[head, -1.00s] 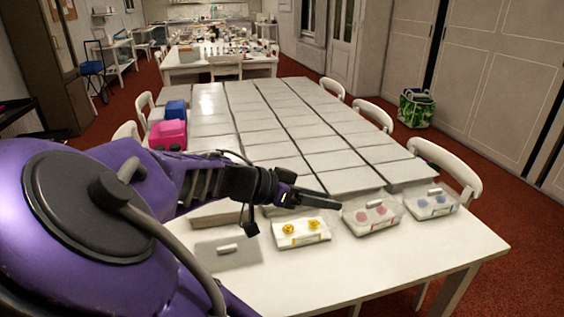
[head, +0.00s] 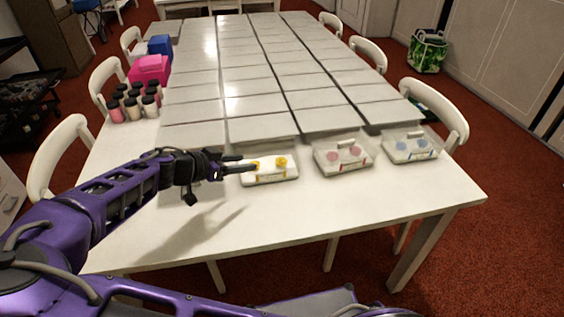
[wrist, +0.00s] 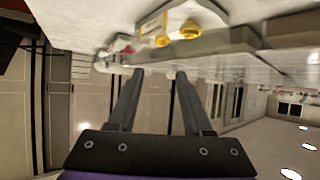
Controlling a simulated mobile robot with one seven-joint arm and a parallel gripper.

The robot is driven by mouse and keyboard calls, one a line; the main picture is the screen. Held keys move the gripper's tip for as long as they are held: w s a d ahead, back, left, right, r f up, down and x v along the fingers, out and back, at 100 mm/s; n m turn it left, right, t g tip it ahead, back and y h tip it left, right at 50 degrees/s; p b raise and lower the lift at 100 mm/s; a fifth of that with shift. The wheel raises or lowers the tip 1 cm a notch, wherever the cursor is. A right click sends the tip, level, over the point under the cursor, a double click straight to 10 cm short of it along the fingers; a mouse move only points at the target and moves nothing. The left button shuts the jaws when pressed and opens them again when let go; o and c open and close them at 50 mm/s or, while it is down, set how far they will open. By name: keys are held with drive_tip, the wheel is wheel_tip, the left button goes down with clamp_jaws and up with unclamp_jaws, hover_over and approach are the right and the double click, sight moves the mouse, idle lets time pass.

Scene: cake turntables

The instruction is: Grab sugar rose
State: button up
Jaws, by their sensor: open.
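Two yellow sugar roses sit in a white tray (head: 270,180) at the table's front edge. The right yellow rose (head: 281,162) is clear in the head view; the left one is partly covered by my gripper (head: 238,166). In the wrist view, which looks upside down, the two roses (wrist: 163,40) (wrist: 190,29) show beyond the fingertips. My gripper (wrist: 157,72) is open with nothing between its fingers. It reaches in from the left, close to the left rose; I cannot tell whether it touches.
A tray with pink roses (head: 343,155) and a tray with blue roses (head: 411,147) stand to the right. Grey flat boxes (head: 250,88) cover the table behind. Jars (head: 133,102) stand at the left. The table's front (head: 330,205) is clear.

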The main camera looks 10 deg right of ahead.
sight(281, 159)
drive_tip(key=b+x, duration=0.1)
drive_tip(key=x, duration=1.6)
drive_tip(key=shift+w+f+b, duration=0.2)
drive_tip(key=shift+b, duration=0.2)
clamp_jaws()
